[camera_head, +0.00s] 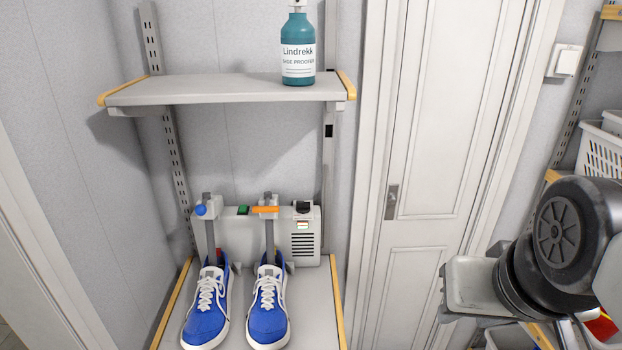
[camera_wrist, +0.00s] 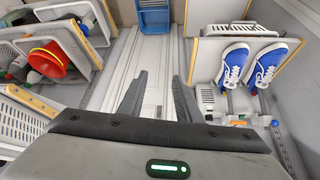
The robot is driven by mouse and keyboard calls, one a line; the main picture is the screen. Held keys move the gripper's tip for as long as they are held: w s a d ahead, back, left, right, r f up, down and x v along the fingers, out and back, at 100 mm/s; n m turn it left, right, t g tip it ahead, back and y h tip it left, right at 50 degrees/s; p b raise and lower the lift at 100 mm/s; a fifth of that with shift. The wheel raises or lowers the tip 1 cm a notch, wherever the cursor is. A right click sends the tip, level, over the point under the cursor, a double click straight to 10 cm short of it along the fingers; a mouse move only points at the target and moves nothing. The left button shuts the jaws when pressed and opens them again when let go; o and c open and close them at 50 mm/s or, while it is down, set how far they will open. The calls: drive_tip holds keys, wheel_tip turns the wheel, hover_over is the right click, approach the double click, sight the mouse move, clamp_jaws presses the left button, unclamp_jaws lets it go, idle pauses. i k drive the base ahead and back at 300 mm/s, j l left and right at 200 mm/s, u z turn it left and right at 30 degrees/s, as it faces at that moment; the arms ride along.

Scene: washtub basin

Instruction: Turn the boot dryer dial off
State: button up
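The boot dryer (camera_head: 280,230) is a pale grey unit on the lower shelf, with a vent at its right end. A black dial-like knob (camera_head: 303,207) sits at its top right, above a small label. A blue knob (camera_head: 201,210), a green switch (camera_head: 243,210) and an orange bar (camera_head: 265,209) also show on it. Two blue shoes (camera_head: 207,305) (camera_head: 268,302) stand before its tubes. The dryer's vent end shows at right in the wrist view (camera_wrist: 208,96); the dial is not clear there. My gripper (camera_wrist: 158,92) is open and empty, well away from the dryer.
An upper shelf (camera_head: 220,90) overhangs the dryer and carries a teal bottle (camera_head: 298,50). A closed white door (camera_head: 430,130) is to the right. In the wrist view, a blue crate (camera_wrist: 154,16) and a shelf with a red funnel-like item (camera_wrist: 48,60) stand further off.

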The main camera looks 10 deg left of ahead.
sight(302, 207)
drive_tip(key=k+u, duration=0.1)
drive_tip(key=u, duration=0.35)
drive_tip(key=k+u, duration=0.15)
drive_tip(key=u, duration=0.35)
drive_tip(key=k+u, duration=0.1)
drive_tip(key=u, duration=0.35)
drive_tip(key=z, duration=0.4)
